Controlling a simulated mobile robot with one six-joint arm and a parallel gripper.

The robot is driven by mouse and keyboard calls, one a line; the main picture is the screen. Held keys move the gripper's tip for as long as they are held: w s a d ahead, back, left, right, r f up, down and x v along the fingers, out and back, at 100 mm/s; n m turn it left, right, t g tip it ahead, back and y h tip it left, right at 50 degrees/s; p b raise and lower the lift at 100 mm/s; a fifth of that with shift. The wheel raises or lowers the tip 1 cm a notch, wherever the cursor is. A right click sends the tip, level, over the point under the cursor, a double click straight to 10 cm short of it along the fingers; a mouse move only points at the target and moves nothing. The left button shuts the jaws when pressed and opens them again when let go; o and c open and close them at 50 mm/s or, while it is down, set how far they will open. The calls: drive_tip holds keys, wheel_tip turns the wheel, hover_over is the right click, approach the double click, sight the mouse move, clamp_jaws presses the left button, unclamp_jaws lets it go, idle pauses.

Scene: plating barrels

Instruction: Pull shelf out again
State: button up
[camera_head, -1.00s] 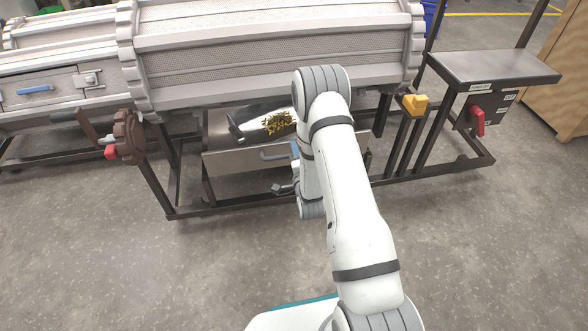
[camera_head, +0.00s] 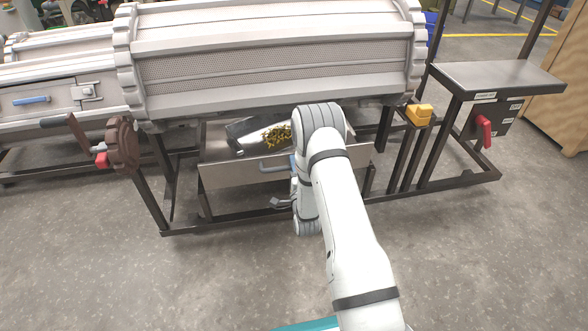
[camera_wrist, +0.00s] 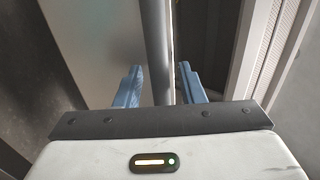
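The shelf (camera_head: 235,177) is a grey metal drawer-like tray under the large ribbed barrel, standing partly out of the frame. A dark scoop-like container (camera_head: 243,139) and a pile of small yellow-brown pieces (camera_head: 277,136) lie in it. Its curved handle (camera_head: 273,163) is on the front face. My gripper (camera_head: 281,203) is low in front of the shelf, partly hidden by my arm. In the wrist view, my gripper's blue fingers (camera_wrist: 160,78) are spread apart, with a grey bar (camera_wrist: 156,45) running between them. Contact with the bar cannot be told.
The large barrel (camera_head: 270,65) hangs above the shelf. A brown handwheel (camera_head: 122,143) is at the left. A yellow part (camera_head: 419,115) and a side table (camera_head: 495,76) with a red switch (camera_head: 484,130) are at the right. The floor (camera_head: 90,260) in front is clear.

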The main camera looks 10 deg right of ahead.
drive_tip(key=shift+c, duration=0.5)
clamp_jaws()
